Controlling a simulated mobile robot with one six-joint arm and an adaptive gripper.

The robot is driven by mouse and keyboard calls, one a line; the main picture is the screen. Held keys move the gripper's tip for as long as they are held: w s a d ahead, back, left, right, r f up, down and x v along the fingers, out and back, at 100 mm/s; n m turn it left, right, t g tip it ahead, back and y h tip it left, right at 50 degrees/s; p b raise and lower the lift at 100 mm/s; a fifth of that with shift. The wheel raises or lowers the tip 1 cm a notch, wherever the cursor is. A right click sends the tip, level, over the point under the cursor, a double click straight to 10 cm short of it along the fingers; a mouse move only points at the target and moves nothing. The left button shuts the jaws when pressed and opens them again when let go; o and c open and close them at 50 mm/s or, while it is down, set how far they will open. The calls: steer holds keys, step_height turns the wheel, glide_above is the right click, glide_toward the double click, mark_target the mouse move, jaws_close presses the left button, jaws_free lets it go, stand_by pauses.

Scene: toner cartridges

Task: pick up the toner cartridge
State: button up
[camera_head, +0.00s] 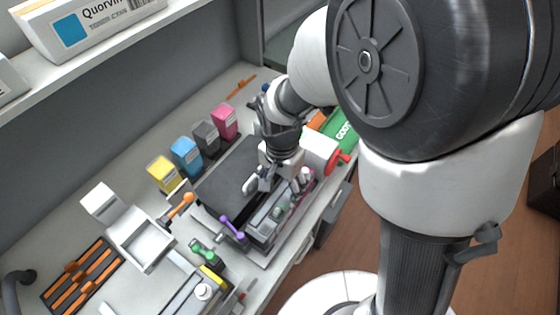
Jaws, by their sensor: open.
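A long grey cartridge (268,224) with a magenta edge lies near the front of the bench, beside a dark mat (228,186). A second long cartridge (190,296) with a yellow end lies at the lower left, partly cut off by the picture's bottom edge. My gripper (258,186) points down over the mat's right part, just behind the first cartridge, and is open. I see nothing held between its fingers. The fingers are small here, and I cannot tell whether they touch anything.
Yellow (163,174), cyan (187,156), black (207,138) and magenta (225,122) containers stand in a row behind the mat. An orange-handled tool (180,208), a purple-handled tool (233,228) and a green bin (342,130) are nearby. A shelf (110,55) overhangs the back left.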

mark_target(282, 198)
step_height(282, 198, down, 9)
steer(key=b, duration=0.3)
steer(key=shift+s+d, duration=0.1)
steer(key=shift+d, duration=0.05)
steer(key=shift+r, duration=0.15)
steer(key=c, duration=1.5)
